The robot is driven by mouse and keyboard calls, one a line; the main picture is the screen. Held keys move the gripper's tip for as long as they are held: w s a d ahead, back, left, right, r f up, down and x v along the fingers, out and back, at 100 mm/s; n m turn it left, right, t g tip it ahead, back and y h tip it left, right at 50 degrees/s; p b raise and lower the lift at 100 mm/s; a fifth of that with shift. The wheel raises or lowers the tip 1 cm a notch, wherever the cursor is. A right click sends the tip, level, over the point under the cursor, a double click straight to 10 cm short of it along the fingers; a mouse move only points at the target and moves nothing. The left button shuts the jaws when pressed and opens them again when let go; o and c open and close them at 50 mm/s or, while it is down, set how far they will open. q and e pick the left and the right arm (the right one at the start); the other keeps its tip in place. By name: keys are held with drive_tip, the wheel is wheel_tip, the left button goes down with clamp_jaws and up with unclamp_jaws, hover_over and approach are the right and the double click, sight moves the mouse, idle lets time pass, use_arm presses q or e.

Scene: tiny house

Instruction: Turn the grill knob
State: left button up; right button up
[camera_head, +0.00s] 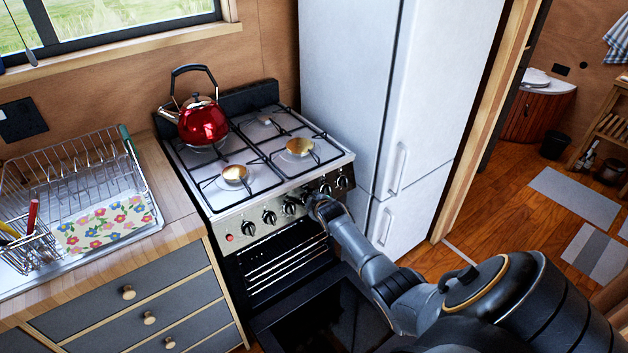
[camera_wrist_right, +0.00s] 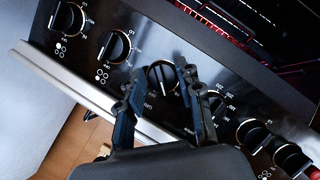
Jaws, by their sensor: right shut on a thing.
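The stove (camera_head: 262,225) has a front panel with a row of dark knobs and a red button (camera_head: 229,238) at its left end. My right gripper (camera_head: 312,203) reaches the panel right of the middle and covers one knob in the head view. In the right wrist view my right gripper (camera_wrist_right: 161,76) has its fingers on both sides of that knob (camera_wrist_right: 161,80), shut on it. My left gripper is not in view.
The oven door (camera_head: 325,315) hangs open below the panel, with racks (camera_head: 285,268) inside. A red kettle (camera_head: 203,120) stands on the back left burner. A white fridge (camera_head: 350,90) is close on the right. A dish rack (camera_head: 75,185) sits on the left counter.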

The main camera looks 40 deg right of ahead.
drive_tip(key=m+y+b, duration=0.1)
drive_tip(key=m, duration=0.1)
drive_tip(key=m+y+b, duration=0.1)
drive_tip(key=m, duration=0.1)
drive_tip(key=shift+d+f+m+g+y, duration=0.1)
drive_tip(key=shift+f+m+g+y, duration=0.05)
drive_tip(key=shift+m+g+y, duration=0.2)
drive_tip(key=shift+m+y+b, duration=0.65)
drive_tip(key=shift+m+b, duration=0.3)
drive_tip(key=shift+m, duration=0.2)
drive_tip(key=o, duration=1.1)
drive_tip(key=shift+o, duration=0.2)
